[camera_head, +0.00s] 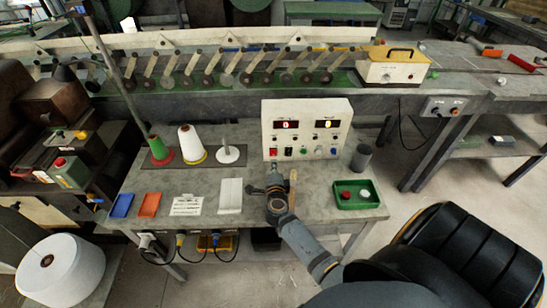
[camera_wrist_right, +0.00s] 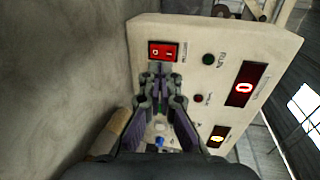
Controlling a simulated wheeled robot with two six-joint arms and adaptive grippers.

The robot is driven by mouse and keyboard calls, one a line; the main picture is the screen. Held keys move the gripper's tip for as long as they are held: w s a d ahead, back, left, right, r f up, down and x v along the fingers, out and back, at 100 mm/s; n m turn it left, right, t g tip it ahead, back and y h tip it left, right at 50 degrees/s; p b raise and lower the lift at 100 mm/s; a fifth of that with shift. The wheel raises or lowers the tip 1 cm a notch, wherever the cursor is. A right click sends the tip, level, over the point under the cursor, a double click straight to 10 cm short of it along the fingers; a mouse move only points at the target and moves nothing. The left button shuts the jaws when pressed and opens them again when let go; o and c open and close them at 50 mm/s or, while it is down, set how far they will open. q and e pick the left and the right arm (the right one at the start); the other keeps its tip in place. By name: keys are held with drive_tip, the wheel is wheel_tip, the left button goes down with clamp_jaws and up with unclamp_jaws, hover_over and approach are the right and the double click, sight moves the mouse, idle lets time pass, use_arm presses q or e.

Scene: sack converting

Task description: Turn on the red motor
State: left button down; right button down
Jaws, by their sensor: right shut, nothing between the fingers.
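A cream control box (camera_head: 341,112) stands at the back of the grey table. A red rocker switch (camera_wrist_right: 163,51) is on its panel in the right wrist view; it also shows low on the left of the panel in the head view (camera_head: 273,152). I cannot tell the rocker's position. Two displays, one red (camera_wrist_right: 245,88) and one yellow, each seem to read 0. My right gripper (camera_wrist_right: 160,80) is shut and empty, pointing at the panel close to the red switch. I cannot tell whether it touches. My left gripper is not in view.
Green, white and empty spool holders (camera_head: 229,153) stand left of the box. A green tray (camera_head: 340,205) and a dark grey cup (camera_head: 361,157) are to the right. Blue and orange trays and papers lie front left.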

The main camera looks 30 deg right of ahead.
sight(273, 152)
drive_tip(key=shift+w+d+r, duration=0.15)
drive_tip(key=shift+w+d, duration=0.4)
drive_tip(key=shift+w, duration=0.35)
drive_tip(key=shift+w+d+r, duration=0.1)
drive_tip(key=shift+w+d, duration=0.4)
drive_tip(key=shift+w, duration=0.35)
